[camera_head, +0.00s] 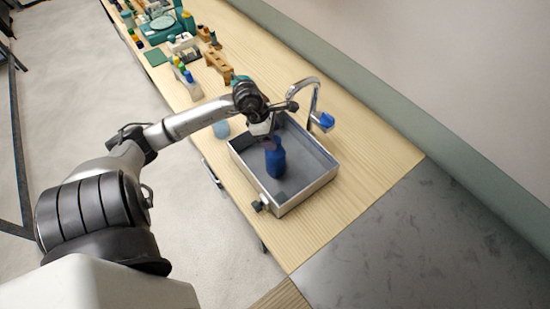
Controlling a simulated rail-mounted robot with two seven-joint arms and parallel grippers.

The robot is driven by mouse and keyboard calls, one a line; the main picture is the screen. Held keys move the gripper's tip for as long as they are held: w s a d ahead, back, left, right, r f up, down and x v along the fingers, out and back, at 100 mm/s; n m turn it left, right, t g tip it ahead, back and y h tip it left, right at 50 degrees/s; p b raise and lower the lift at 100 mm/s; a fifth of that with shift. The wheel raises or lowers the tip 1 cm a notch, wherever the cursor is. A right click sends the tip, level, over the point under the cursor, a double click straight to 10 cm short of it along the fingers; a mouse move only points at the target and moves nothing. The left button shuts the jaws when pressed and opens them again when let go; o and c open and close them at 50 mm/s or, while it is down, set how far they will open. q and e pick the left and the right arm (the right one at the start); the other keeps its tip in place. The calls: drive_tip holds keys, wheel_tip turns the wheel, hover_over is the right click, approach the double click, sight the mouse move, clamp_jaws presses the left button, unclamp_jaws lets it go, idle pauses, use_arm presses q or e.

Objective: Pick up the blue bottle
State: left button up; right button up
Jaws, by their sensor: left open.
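The blue bottle (275,160) stands upright in the grey sink (309,172) set on the wooden bench. My left arm comes in from the left, and my left gripper (268,140) is over the sink, right at the top of the bottle. The gripper is open; its fingers are small and dark here, so I cannot tell whether they touch the bottle. The gripper partly hides the bottle's neck. My right gripper is not in view.
A chrome faucet (314,97) with a blue handle arches over the sink's back edge. A pale blue container (221,129) is left of the sink. A wooden rack (218,62) and several bottles stand farther back. The bench right of the sink is clear.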

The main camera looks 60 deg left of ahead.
sight(275, 157)
use_arm(q)
drive_tip(key=shift+p+x, duration=0.65)
drive_tip(key=shift+x, duration=1.75)
drive_tip(key=shift+c, duration=0.5)
clamp_jaws()
